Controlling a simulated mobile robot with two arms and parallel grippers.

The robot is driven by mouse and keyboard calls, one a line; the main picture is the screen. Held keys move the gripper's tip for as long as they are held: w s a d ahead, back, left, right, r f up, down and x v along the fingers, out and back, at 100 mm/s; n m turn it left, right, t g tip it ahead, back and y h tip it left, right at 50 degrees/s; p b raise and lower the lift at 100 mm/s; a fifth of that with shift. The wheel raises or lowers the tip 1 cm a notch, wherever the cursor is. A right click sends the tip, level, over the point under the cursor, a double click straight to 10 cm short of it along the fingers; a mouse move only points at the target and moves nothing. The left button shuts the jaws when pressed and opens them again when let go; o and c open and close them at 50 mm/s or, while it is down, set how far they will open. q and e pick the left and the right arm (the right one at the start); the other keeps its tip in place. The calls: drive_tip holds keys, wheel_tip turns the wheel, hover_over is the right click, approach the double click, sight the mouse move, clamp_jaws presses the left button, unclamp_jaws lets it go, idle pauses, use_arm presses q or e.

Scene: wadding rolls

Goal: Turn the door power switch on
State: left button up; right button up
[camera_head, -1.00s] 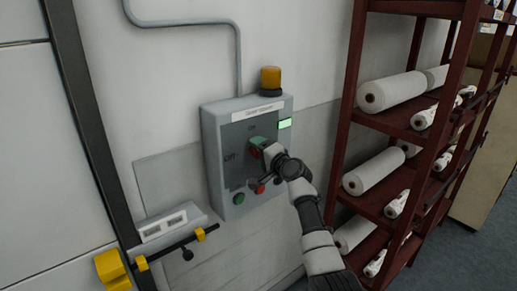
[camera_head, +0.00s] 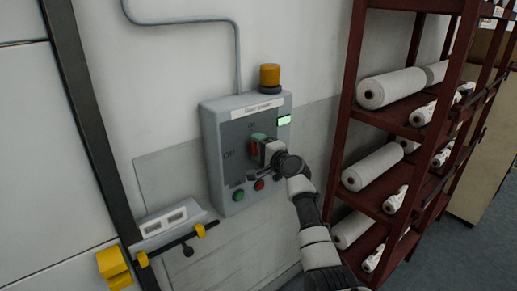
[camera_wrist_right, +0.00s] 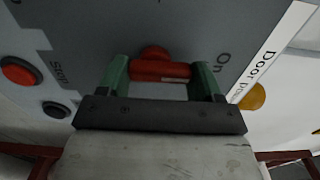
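The door power switch is a red knob (camera_head: 254,150) on the front of a grey wall box (camera_head: 212,160). "On" is printed above it and "Off" to its left. My right gripper (camera_head: 262,150) is at the knob. In the right wrist view the red knob (camera_wrist_right: 158,66) lies between the two green fingertips of my right gripper (camera_wrist_right: 160,80), which stand wide apart on either side of it. I cannot tell whether they touch it. The knob's bar lies across the gap, with "On" beyond the right finger. My left gripper is not in view.
A green button (camera_head: 238,195) and a red button (camera_head: 259,185) sit low on the box. An orange lamp (camera_head: 270,75) tops it. A dark red shelf rack (camera_head: 345,105) with white rolls (camera_head: 390,88) stands close to the right of my arm.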

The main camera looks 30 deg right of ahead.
drive_tip(key=o, duration=0.4)
drive_tip(key=shift+o, duration=0.2)
drive_tip(key=s+b, duration=0.2)
drive_tip(key=s, duration=0.8)
drive_tip(key=shift+s+d+b, duration=0.4)
drive_tip(key=shift+d, duration=0.05)
